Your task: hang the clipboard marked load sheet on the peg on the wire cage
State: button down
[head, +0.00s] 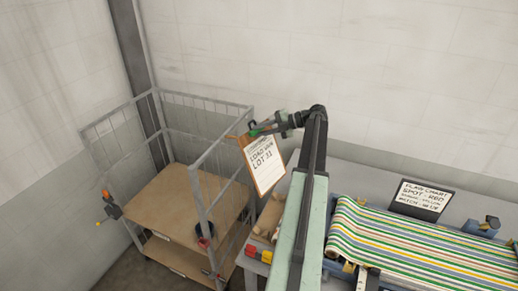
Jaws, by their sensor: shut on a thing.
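The clipboard (263,168) has a brown board and a white sheet; its lettering looks like "LOAD" something and "LOT 31". It hangs tilted below my gripper (254,130), which is shut on its top edge. The clipboard is in the air beside the right side of the wire cage (202,154), overlapping its upper right corner in the picture. I cannot tell whether it touches the cage. No peg on the cage can be made out clearly; the clipboard may hide it.
The cage has wooden shelves (185,200) and a dark round item (204,230) at its front right post. At right, a table (365,190) bears striped cloth (420,240) and a black sign (422,199). Small red and yellow blocks (258,253) lie at the table's left end.

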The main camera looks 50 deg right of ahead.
aim_at(260, 144)
jog(key=f+b, duration=0.4)
jog(key=f, duration=0.1)
jog(key=f+b, duration=0.2)
jog(key=shift+w+f+b, duration=0.25)
jog(key=shift+f+b, duration=0.05)
jog(key=shift+f, duration=0.1)
jog(key=shift+r, duration=0.15)
jog(key=shift+w+a, duration=0.1)
